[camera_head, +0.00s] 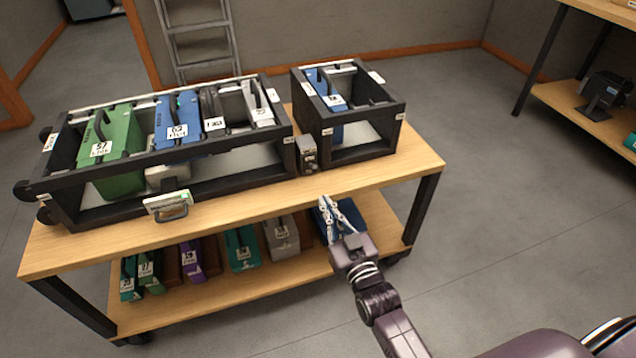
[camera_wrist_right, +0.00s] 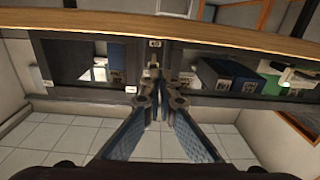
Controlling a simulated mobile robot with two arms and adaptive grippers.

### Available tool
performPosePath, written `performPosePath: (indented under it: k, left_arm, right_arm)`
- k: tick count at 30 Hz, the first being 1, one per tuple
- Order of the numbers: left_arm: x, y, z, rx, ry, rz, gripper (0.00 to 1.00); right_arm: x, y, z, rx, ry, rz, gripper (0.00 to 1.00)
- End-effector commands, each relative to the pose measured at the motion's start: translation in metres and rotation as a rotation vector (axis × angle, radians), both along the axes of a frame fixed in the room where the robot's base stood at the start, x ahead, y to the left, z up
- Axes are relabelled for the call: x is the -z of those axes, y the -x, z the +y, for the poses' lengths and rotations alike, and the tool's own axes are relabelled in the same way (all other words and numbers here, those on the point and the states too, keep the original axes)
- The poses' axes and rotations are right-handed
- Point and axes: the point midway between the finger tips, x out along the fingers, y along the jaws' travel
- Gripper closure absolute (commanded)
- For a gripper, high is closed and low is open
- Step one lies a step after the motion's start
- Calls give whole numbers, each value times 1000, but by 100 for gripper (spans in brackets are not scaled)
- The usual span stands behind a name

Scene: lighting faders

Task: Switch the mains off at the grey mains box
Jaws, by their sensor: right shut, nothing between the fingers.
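The grey mains box (camera_head: 307,155) is a small upright block on the table top, between the long black rack and the smaller black rack. The position of its switch is too small to tell. My right gripper (camera_head: 326,203) is shut and empty, in front of the table's near edge and apart from the box. In the right wrist view, which looks upside down, the mains box (camera_wrist_right: 153,63) shows straight beyond the shut fingertips (camera_wrist_right: 162,90), partly hidden by them. My left gripper is not in view.
The long rack (camera_head: 230,172) holds green, blue and grey units; the smaller rack (camera_head: 366,151) holds a blue unit. The table's front edge (camera_head: 255,214) lies near my right gripper. Several more units stand on the lower shelf (camera_head: 215,294).

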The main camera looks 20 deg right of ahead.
Motion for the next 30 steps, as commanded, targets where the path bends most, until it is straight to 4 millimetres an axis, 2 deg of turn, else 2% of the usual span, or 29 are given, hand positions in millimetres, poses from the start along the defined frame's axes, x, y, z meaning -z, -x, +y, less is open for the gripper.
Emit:
performPosePath:
  k: [3, 7, 20, 26, 30]
  left_arm:
    - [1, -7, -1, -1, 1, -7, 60]
    - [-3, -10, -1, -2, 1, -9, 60]
    - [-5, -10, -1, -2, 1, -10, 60]
    - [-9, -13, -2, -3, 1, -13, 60]
    - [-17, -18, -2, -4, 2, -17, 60]
  right_arm:
    - [-37, -3, -4, 11, -7, -105, 100]
    - [-58, -2, -6, 15, -10, -156, 100]
    - [-62, -6, -6, 16, -9, -161, 100]
    - [-68, -34, -5, 16, -9, -164, 100]
    - [-73, -63, -3, 16, -9, -163, 100]
